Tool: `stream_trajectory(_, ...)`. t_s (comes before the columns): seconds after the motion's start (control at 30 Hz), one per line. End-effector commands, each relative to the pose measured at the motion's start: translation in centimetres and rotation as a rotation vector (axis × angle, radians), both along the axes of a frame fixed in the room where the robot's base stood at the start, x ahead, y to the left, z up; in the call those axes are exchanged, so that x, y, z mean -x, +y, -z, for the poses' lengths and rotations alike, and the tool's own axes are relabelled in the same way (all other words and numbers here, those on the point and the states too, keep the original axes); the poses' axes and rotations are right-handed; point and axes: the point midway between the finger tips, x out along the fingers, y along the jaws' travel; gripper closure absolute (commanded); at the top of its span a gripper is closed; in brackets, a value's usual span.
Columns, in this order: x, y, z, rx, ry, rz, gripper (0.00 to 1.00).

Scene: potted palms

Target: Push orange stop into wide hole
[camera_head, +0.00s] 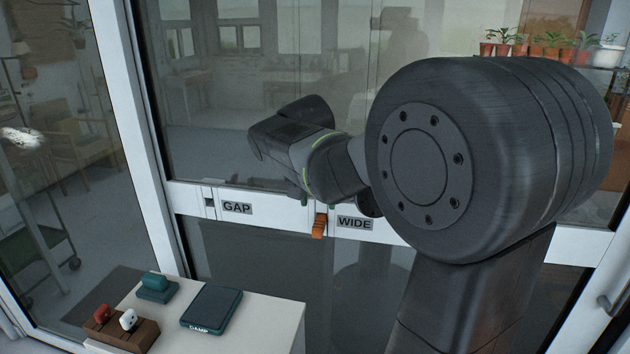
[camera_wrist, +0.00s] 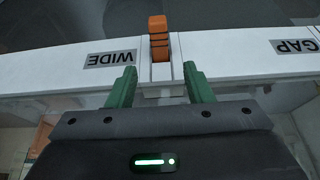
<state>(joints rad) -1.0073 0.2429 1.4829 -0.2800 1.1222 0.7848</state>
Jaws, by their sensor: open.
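The orange stop (camera_head: 319,226) sits at the white crossbar of the glazed door, just left of the WIDE label (camera_head: 355,223). In the wrist view the orange stop (camera_wrist: 158,38) stands upright against the bar, with dark bands across it, beside the WIDE label (camera_wrist: 111,58). My gripper (camera_wrist: 160,80) is open and empty; its two green fingers point toward the bar, one to each side of the stop's line, with the stop beyond the tips. The GAP label (camera_head: 237,207) is further left on the bar, beside a small dark hole (camera_head: 210,202). The wide hole itself cannot be made out.
A white table (camera_head: 262,325) stands at lower left with a dark CAMP box (camera_head: 211,307), a teal block (camera_head: 156,287) and a brown wooden holder (camera_head: 121,329). Potted plants (camera_head: 550,45) line a shelf at upper right. Glass lies above and below the bar.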

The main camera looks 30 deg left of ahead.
Motion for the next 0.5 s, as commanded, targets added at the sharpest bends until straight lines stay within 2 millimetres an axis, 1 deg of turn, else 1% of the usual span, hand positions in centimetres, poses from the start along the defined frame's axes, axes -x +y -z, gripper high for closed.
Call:
stream_trajectory(0.03, 0.5, 0.0, -1.2, -0.004, -0.003, -0.002, 0.54)
stream_trajectory(0.2, 1.8, -0.5, -4.3, -0.003, -0.001, -0.001, 0.54)
stream_trajectory(0.33, 2.4, -0.7, -5.9, -0.002, -0.001, -0.002, 0.54)
stream_trajectory(0.5, 2.7, -0.9, -6.7, -0.001, 0.000, 0.000, 0.54)
